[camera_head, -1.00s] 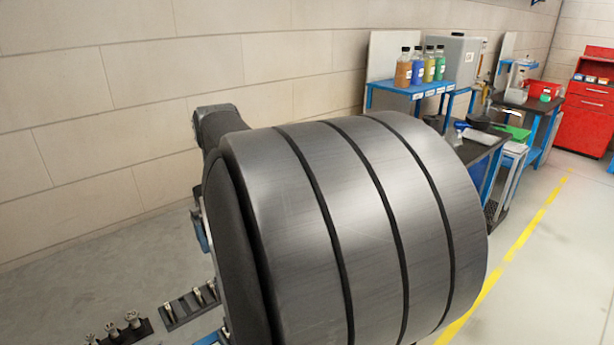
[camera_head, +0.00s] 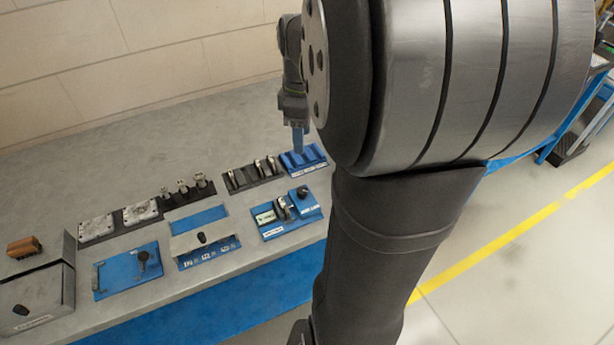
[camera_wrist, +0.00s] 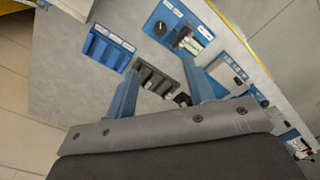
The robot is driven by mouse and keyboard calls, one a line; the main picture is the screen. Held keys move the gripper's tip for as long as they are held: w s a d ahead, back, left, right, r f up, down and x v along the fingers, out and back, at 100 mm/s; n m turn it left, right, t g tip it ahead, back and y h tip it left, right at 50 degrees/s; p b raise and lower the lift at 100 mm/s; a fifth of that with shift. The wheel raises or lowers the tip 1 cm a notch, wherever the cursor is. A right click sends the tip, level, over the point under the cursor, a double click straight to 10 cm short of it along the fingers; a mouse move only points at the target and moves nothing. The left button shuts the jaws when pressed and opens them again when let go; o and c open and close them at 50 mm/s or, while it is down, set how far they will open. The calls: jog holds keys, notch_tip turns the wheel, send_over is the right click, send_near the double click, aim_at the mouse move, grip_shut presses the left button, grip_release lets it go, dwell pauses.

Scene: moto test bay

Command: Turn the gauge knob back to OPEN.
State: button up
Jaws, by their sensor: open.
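A blue panel (camera_head: 272,232) on the bench carries a round black knob (camera_head: 302,191) at its upper right and metal levers beside it. The same panel (camera_wrist: 203,24) shows at the top of the wrist view, with its black knob (camera_wrist: 160,28) at the left end. I cannot read the knob's setting or its labels. My gripper (camera_head: 298,150) is above the back of the bench, apart from the knob. In the wrist view its two blue fingers (camera_wrist: 162,84) are spread and empty, with a dark rack between and beyond them.
A dark rack with metal pieces (camera_head: 253,176) and a blue slotted holder (camera_head: 304,160) lie behind the panel. To the left are a flap box (camera_head: 200,240), another blue panel with a black handle (camera_head: 127,272) and a grey case (camera_head: 36,303). The bench front strip is clear.

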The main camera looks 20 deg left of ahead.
aim_at(303, 190)
notch_tip(303, 190, down, 17)
jog(key=shift+s+f, duration=0.1)
jog(key=shift+f, duration=0.1)
dwell(0.3)
jog(key=shift+c, duration=0.4)
jog(key=c, duration=0.9)
